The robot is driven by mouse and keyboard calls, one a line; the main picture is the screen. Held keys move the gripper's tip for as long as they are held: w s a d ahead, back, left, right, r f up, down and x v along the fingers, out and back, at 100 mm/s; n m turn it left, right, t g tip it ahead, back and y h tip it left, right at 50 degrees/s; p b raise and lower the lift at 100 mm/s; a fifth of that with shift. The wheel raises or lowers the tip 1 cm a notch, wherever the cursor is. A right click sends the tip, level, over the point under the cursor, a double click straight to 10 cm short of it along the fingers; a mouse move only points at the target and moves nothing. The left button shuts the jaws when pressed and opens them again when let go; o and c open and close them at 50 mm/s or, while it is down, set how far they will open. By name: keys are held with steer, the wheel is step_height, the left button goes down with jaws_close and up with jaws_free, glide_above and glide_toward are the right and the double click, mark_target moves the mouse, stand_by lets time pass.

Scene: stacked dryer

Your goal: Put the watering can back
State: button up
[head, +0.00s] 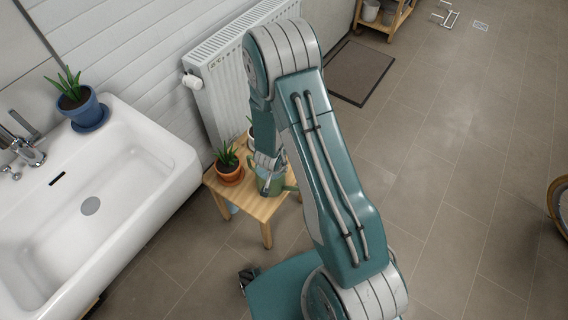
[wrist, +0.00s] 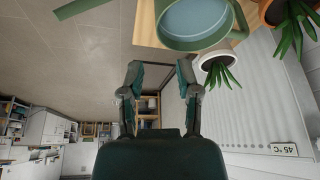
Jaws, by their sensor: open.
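The green watering can (head: 277,186) stands on a small wooden stool (head: 259,208), partly hidden behind my arm and gripper in the head view. In the wrist view the can's round open top (wrist: 194,22) is at the upper edge, beyond my fingertips and cut off by the frame. A green bar (wrist: 82,8) at the upper left of that view looks like part of the can. My gripper (wrist: 160,76) is open, with nothing between its fingers. In the head view my gripper (head: 267,162) is right by the can; contact cannot be told.
A potted succulent in terracotta (head: 229,172) stands on the stool left of the can. A white pot (wrist: 218,62) with a plant is close by. The radiator (head: 215,85) is behind, the sink (head: 120,170) left. Open floor lies to the right.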

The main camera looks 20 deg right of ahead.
steer(key=a+r+n+t+y, duration=0.1)
steer(key=a+r+n+y, duration=0.15)
steer(key=r, duration=1.05)
steer(key=a+r+n+t+y, duration=0.1)
steer(key=a+r+y, duration=0.15)
steer(key=r, duration=1.05)
steer(key=s+d+r+n+h, duration=0.1)
steer(key=s+d+r+n, duration=0.1)
steer(key=s+r, duration=0.5)
steer(key=s+d+r+n+h, duration=0.1)
steer(key=s+d+r, duration=0.1)
steer(key=s+r, duration=0.6)
steer(key=s, duration=0.5)
steer(key=shift+s+r+n, duration=0.25)
steer(key=shift+s+n, duration=0.1)
steer(key=shift+a, duration=0.1)
